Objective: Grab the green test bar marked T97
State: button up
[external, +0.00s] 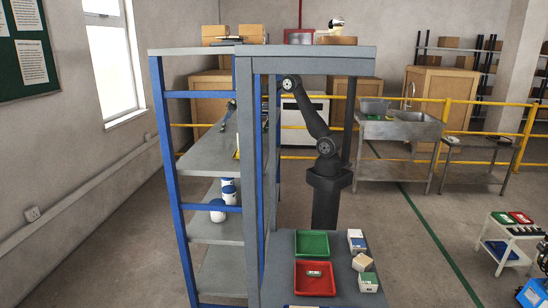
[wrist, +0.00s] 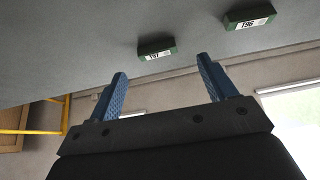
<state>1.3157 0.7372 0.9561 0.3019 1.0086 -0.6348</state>
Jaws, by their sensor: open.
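Two dark green bars with white labels show in the wrist view, on the grey shelf surface that fills the top of that picture. The nearer-to-centre bar (wrist: 156,47) has a small label that looks like T97, though it is hard to read. The other bar (wrist: 249,16), up and to the right, looks marked T96. My gripper (wrist: 161,66) is open and empty, its two blue fingers apart. The T97 bar appears beyond the fingertips, between their lines, with no contact visible. In the external view my gripper (external: 231,104) is inside the shelf rack; the bars cannot be made out there.
The rack's blue and grey posts (external: 246,150) stand close to my arm. White and blue containers (external: 218,211) sit on a lower shelf. A green tray (external: 312,243) and a red tray (external: 314,291) lie on the table in front, beside several small blocks.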

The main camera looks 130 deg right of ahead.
aim_at(226, 127)
jog(key=x, duration=0.4)
jog(key=shift+d+f, duration=0.2)
jog(key=shift+f, duration=0.15)
jog(key=shift+s, duration=0.1)
jog(key=c, duration=1.1)
jog(key=shift+o, duration=0.2)
jog(key=shift+r, duration=0.15)
